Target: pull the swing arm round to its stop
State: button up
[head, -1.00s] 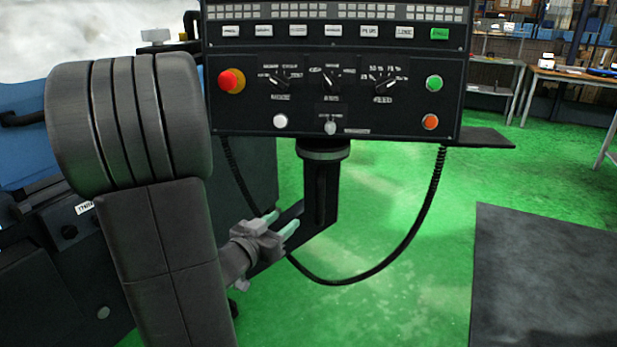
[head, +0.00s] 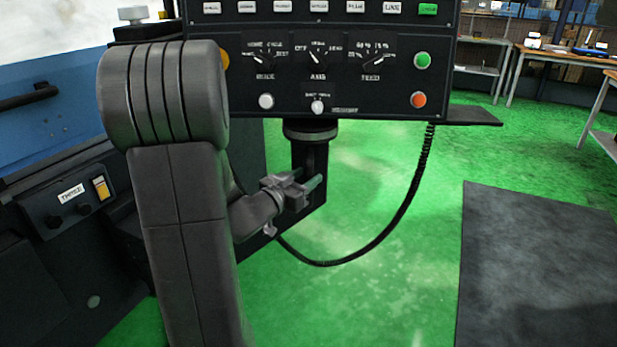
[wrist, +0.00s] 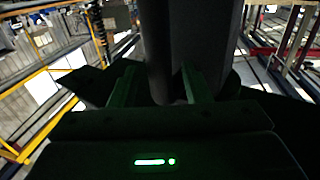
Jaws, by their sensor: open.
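The black swing arm (head: 318,197) shows in the head view below the control panel. Its upright post rises to a round collar (head: 310,131) under the panel, and its lower bar runs back to the left. In the wrist view a dark upright bar, looking like the handle (wrist: 158,45), stands between the fingers of my gripper (wrist: 162,85). The thicker post (wrist: 203,40) is behind it on the right. I cannot tell whether either finger touches the bar.
The control panel (head: 335,75) with knobs and buttons hangs above my gripper. A black cable (head: 395,225) loops below it. A blue and black machine (head: 55,135) stands at left. A dark mat (head: 535,270) lies at right on open green floor.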

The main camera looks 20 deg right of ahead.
jog(key=shift+x, duration=0.9)
jog(key=shift+c, duration=0.2)
grip_shut()
jog(key=shift+s, duration=0.1)
